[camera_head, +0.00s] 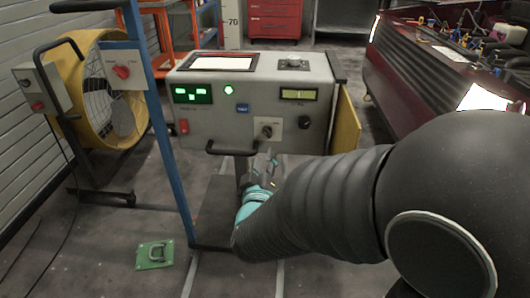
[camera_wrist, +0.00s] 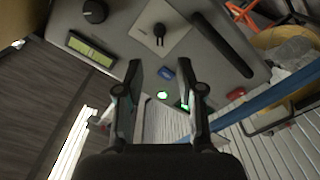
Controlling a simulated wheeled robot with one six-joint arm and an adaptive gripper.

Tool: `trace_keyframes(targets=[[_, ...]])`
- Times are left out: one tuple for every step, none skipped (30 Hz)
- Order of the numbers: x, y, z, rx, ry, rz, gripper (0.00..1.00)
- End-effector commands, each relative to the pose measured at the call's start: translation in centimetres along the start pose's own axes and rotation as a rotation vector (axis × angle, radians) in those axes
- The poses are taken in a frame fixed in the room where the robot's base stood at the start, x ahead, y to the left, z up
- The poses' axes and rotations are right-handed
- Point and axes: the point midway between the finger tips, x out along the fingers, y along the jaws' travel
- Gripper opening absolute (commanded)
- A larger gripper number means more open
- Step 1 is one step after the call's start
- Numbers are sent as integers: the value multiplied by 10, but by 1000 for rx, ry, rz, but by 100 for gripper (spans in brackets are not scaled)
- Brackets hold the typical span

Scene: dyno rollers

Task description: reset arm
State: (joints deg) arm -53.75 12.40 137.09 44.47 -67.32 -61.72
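My arm reaches in from the right in the head view, and my gripper (camera_head: 264,168) is in front of the lower part of the grey control box, partly hidden behind my wrist. In the wrist view my gripper (camera_wrist: 160,68) has its two black fingers spread apart with nothing held between them. The control box (camera_head: 225,121) has green displays, a yellow-green display (camera_head: 298,95), a blue button (camera_head: 242,108), a dark rotary knob (camera_head: 267,131) and a front handle (camera_head: 230,151). The knob (camera_wrist: 159,30) and blue button (camera_wrist: 168,74) also show in the wrist view beyond the fingers.
A yellow fan (camera_head: 85,95) and a blue post (camera_head: 155,110) stand left of the box. A dark red car (camera_head: 425,75) is at the right.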

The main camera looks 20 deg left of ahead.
Motion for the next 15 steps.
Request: trace_keyframes(targets=[[-3, 0, 0, 0, 1, -1, 38], [-4, 0, 0, 0, 1, -1, 38], [-5, 0, 0, 0, 1, -1, 38], [-6, 0, 0, 0, 1, -1, 38], [-6, 0, 0, 0, 1, -1, 38], [-6, 0, 0, 0, 1, -1, 38], [-6, 0, 0, 0, 1, -1, 38], [-6, 0, 0, 0, 0, 0, 38], [-6, 0, 0, 0, 0, 0, 38], [-6, 0, 0, 0, 0, 0, 38], [-6, 0, 0, 0, 0, 0, 38], [-6, 0, 0, 0, 0, 0, 38], [-6, 0, 0, 0, 0, 0, 38], [-6, 0, 0, 0, 0, 0, 38], [-6, 0, 0, 0, 0, 0, 38]])
